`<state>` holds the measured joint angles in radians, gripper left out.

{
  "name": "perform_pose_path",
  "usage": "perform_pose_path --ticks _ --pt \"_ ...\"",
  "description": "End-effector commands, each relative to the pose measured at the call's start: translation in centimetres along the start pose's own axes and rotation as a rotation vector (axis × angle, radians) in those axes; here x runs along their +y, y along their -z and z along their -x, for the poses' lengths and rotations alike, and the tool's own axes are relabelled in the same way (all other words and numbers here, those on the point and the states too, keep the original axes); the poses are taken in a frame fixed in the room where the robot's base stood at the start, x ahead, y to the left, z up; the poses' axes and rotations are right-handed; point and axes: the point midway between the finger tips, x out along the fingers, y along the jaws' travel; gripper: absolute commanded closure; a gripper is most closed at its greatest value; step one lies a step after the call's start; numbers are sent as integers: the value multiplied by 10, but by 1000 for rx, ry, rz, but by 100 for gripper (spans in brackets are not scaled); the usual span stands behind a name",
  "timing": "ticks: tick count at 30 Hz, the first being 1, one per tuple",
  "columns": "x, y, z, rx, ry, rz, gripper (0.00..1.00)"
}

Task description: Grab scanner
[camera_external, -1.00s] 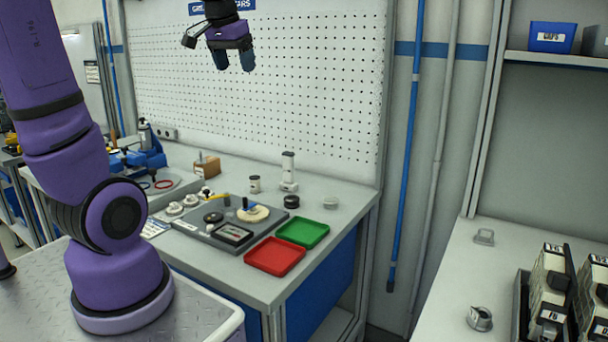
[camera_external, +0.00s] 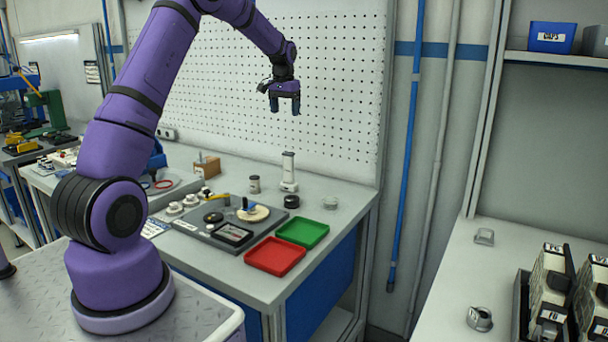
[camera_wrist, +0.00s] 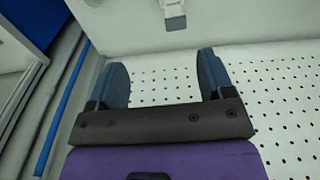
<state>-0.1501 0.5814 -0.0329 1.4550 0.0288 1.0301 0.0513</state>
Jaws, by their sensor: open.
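A white upright device (camera_external: 289,170), which looks like the scanner, stands on the grey bench near the pegboard. In the wrist view what looks like the same device (camera_wrist: 172,8) shows at the top edge, partly cut off. My gripper (camera_external: 285,107) is open and empty, pointing down, well above the device and in front of the pegboard. Its two blue fingers are spread apart in the wrist view (camera_wrist: 162,75), with nothing between them.
Near the device stand a dark round puck (camera_external: 291,202) and a small can (camera_external: 254,184). A grey fixture plate (camera_external: 190,230), a green tray (camera_external: 302,232) and a red tray (camera_external: 275,256) lie on the bench (camera_external: 345,200). The pegboard (camera_external: 345,90) rises behind.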

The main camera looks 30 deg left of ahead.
Motion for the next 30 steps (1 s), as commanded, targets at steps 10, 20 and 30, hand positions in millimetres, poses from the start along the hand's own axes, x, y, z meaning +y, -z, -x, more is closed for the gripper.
perform_pose_path --ticks 10,20,30 --pt "-21 48 -100 -67 -10 15 26" --pt "-23 52 -129 -77 -11 16 26" --pt "-23 49 -170 -76 -11 17 26"
